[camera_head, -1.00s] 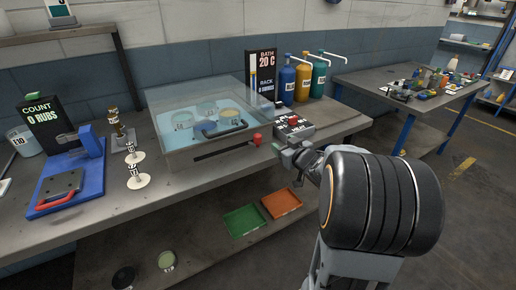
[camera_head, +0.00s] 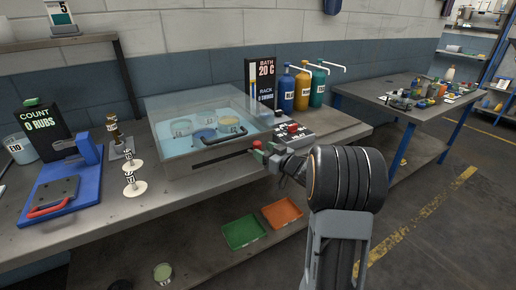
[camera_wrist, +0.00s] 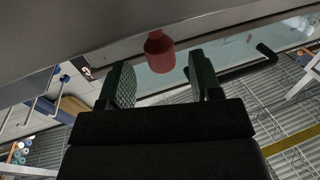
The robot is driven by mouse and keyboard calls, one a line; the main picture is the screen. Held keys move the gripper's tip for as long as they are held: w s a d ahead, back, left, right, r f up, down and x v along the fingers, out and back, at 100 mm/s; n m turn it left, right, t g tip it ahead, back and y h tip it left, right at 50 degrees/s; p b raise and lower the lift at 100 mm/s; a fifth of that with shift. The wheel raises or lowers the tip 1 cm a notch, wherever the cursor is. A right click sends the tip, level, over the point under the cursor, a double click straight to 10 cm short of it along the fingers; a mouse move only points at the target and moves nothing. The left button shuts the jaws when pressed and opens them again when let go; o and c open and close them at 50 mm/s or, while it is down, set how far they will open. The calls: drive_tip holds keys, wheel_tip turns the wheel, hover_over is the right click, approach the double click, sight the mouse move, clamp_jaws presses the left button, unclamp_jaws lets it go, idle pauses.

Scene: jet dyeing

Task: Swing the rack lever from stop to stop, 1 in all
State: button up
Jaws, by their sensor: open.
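The rack lever shows as a red knob (camera_head: 257,144) at the right end of a dark slot in the front wall of the clear-lidded bath (camera_head: 180,160). My gripper (camera_head: 263,156) is at the knob, by the bath's front right corner. In the wrist view the red knob (camera_wrist: 160,52) lies ahead of and between the two dark green fingertips of my gripper (camera_wrist: 160,80). The jaws are open, with a gap on each side of the knob. The lever's stem is mostly hidden.
A black lid handle (camera_head: 225,137) sits just left of the knob. A control box (camera_head: 293,132) with a red button stands at right, near my wrist. Several pump bottles (camera_head: 302,88) stand behind. A blue rub tester (camera_head: 65,185) is at far left.

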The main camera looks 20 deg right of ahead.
sight(260, 149)
drive_tip(key=shift+x, duration=1.8)
drive_tip(key=shift+c, duration=0.4)
clamp_jaws()
